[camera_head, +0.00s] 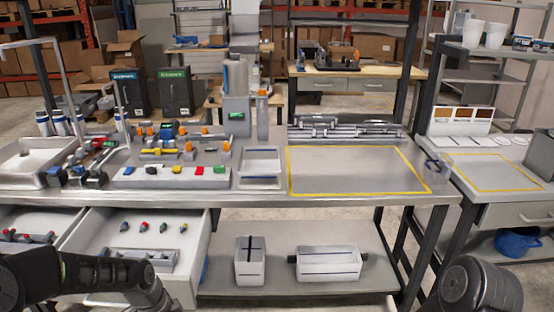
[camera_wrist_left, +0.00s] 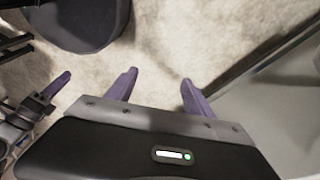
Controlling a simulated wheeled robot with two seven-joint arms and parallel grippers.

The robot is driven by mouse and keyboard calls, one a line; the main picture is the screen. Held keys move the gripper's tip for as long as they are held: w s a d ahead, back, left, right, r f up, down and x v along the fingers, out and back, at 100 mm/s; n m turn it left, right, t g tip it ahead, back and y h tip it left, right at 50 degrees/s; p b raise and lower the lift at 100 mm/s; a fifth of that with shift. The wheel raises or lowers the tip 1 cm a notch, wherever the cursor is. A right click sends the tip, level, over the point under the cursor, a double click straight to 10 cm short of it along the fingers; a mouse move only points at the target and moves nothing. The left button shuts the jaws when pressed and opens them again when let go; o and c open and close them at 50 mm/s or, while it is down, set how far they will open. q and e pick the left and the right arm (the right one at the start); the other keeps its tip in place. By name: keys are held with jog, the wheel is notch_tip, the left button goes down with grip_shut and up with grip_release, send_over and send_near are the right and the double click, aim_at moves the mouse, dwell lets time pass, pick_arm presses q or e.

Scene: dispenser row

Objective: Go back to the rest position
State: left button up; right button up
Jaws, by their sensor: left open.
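My left gripper (camera_wrist_left: 157,80) shows in the left wrist view with its two purple fingers apart and nothing between them, above a pale floor. In the head view my left arm comes in at the lower left, in front of the open drawers, and its fingers cannot be made out. At the left edge of the left wrist view a purple finger on a grey mechanism, seemingly my right gripper (camera_wrist_left: 55,88), shows only partly. In the head view only a dark link of my right arm shows at the lower right.
The workbench (camera_head: 350,197) carries a yellow-outlined area, a small tray (camera_head: 259,182) and a strip of coloured parts (camera_head: 172,181). An open drawer (camera_head: 190,255) juts out near my left arm. Two bins, one grey-white (camera_head: 249,272) and one wider (camera_head: 330,270), stand on the lower shelf.

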pick_arm(q)
jog(key=s+d+f+n+h, duration=0.2)
jog(key=s+d+f+n, duration=0.5)
jog(key=s+d+f, duration=0.45)
jog(key=s+d+f+n, duration=0.5)
jog(key=s+d+n, duration=0.1)
jog(key=s+n, duration=0.1)
jog(key=shift+s+n, duration=0.3)
jog(key=shift+s, duration=0.5)
jog(key=shift+w, duration=0.1)
